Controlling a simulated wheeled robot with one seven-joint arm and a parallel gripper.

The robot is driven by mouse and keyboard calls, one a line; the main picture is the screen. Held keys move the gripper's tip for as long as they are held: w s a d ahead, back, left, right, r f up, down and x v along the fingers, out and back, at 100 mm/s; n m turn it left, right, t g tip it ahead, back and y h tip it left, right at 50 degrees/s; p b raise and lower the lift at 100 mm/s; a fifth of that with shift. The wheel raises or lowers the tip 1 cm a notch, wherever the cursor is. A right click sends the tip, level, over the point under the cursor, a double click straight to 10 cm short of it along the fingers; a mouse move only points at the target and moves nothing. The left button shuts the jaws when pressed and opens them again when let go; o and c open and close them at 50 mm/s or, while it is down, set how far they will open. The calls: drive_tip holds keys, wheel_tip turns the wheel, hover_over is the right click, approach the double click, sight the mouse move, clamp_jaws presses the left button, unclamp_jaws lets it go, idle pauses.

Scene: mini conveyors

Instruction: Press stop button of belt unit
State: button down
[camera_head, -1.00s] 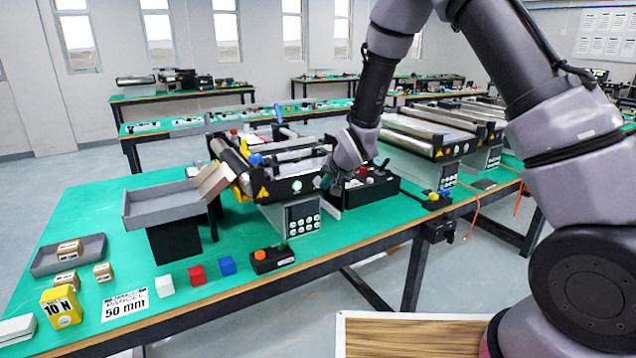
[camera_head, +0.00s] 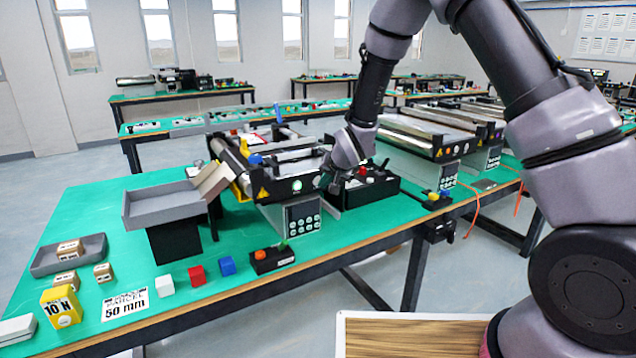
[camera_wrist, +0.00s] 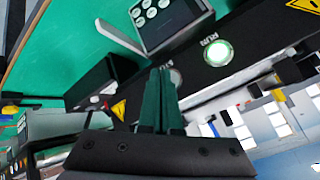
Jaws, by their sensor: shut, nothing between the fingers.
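The belt unit (camera_head: 275,192) stands on the green table, with rollers on top and a black front rail. A lit green RUN button (camera_head: 297,186) is on that rail; it also shows in the wrist view (camera_wrist: 217,52). My gripper (camera_head: 332,186) is shut and empty, at the right end of the rail. In the wrist view its dark green fingertips (camera_wrist: 160,72) lie beside a round grey button (camera_wrist: 176,76) left of RUN, partly covering it. Its label is hidden, and I cannot tell whether the fingertips touch it.
A keypad box (camera_head: 303,216) sits below the rail. A black box with a red button (camera_head: 370,188) stands right of my gripper. A small black box with an orange button (camera_head: 270,259), coloured cubes and a grey tray (camera_head: 165,207) are to the left.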

drive_tip(key=shift+w+a, duration=0.25)
drive_tip(key=shift+w, duration=0.1)
idle(0.6)
drive_tip(key=shift+s+d, duration=0.1)
drive_tip(key=shift+d, duration=0.05)
drive_tip(key=shift+s+d, duration=0.35)
drive_tip(key=shift+s, duration=0.2)
drive_tip(key=shift+s+d, duration=0.7)
drive_tip(key=shift+s, duration=0.35)
drive_tip(key=shift+s+d, duration=0.7)
drive_tip(key=shift+s, duration=0.35)
